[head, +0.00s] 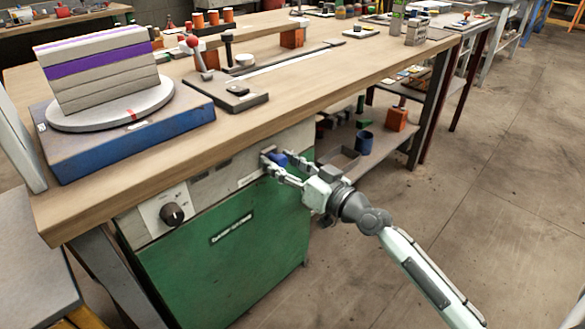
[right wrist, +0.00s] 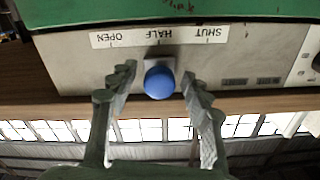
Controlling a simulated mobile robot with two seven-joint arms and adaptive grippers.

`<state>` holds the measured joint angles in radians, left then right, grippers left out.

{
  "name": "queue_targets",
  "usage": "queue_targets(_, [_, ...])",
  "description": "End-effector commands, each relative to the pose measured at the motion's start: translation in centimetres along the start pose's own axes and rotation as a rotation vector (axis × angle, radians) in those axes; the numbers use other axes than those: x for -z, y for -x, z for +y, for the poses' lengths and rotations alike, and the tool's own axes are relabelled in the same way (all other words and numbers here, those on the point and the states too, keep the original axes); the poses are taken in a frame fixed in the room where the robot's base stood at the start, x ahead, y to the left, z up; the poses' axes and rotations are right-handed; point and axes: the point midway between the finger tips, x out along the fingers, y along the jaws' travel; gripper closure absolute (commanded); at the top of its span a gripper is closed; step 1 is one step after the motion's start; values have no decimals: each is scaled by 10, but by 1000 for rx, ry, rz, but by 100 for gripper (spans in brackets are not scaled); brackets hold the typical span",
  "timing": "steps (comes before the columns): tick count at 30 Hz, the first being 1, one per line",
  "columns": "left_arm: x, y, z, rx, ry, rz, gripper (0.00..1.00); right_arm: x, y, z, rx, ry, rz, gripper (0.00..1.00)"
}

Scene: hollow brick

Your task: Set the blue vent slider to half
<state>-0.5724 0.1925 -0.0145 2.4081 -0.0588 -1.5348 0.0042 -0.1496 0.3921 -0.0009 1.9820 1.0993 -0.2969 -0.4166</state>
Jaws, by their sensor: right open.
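The blue vent slider knob (head: 279,159) sits on the grey front panel under the workbench top. In the right wrist view, which is upside down, the round blue knob (right wrist: 159,83) lies in line with the HALF mark on the white label strip (right wrist: 160,36), between OPEN and SHUT. My right gripper (head: 277,164) is open at the panel, with one finger on each side of the knob. In the right wrist view, gaps show between the knob and both fingers of the gripper (right wrist: 160,82). My left gripper is not in view.
A green cabinet front (head: 230,250) is below the panel, with a black dial (head: 172,213) to the left. The wooden bench top (head: 240,115) overhangs the panel. A blue base with a turntable (head: 110,115) stands at its left. Concrete floor (head: 500,180) is open to the right.

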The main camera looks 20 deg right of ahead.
Motion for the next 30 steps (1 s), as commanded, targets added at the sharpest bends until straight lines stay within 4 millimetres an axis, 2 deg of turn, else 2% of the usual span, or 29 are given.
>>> queue_targets(15, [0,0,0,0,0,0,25,-2,95,-1,4,5,-9,51])
queue_targets(21, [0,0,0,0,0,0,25,-1,113,0,0,2,-4,51])
queue_targets(30, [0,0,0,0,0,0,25,0,117,0,0,0,0,51])
